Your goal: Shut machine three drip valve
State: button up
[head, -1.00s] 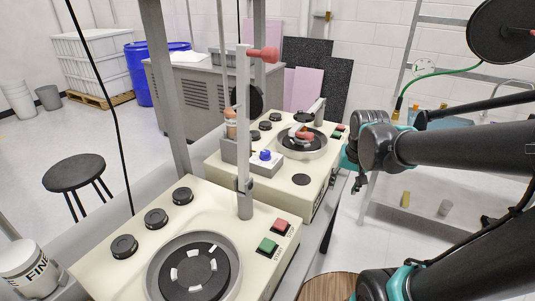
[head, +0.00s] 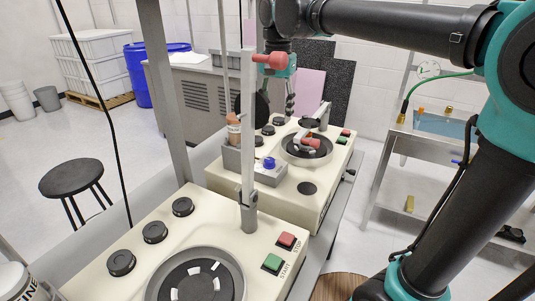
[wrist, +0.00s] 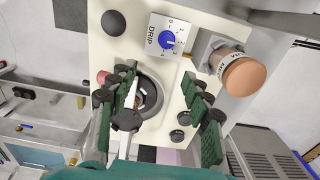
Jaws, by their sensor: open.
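The drip valve is a small blue knob (wrist: 167,40) on a white dial plate marked DRIP with a number scale, seen at upper middle in the wrist view. In the head view the blue knob (head: 269,163) sits on a grey box on the farther cream machine (head: 318,197). I cannot tell exactly which number the knob points at. My gripper (wrist: 158,75) is open, with its fingers spread and the knob beyond the fingertips, not touched. In the head view my gripper (head: 290,103) hangs over the back of that machine, partly hidden by the upright post.
A bottle with an orange-brown top (wrist: 245,75) stands close beside the dial. The nearer cream machine (head: 215,228) has black knobs and red and green buttons. A stool (head: 78,178) stands left.

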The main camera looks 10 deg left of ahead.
aim_at(269, 159)
jog(key=f, duration=0.5)
jog(key=a+f, duration=0.1)
jog(key=f, duration=0.9)
jog(key=shift+s+a+f, duration=0.25)
jog(key=shift+a+f, duration=0.05)
jog(key=shift+a, duration=0.05)
grip_shut()
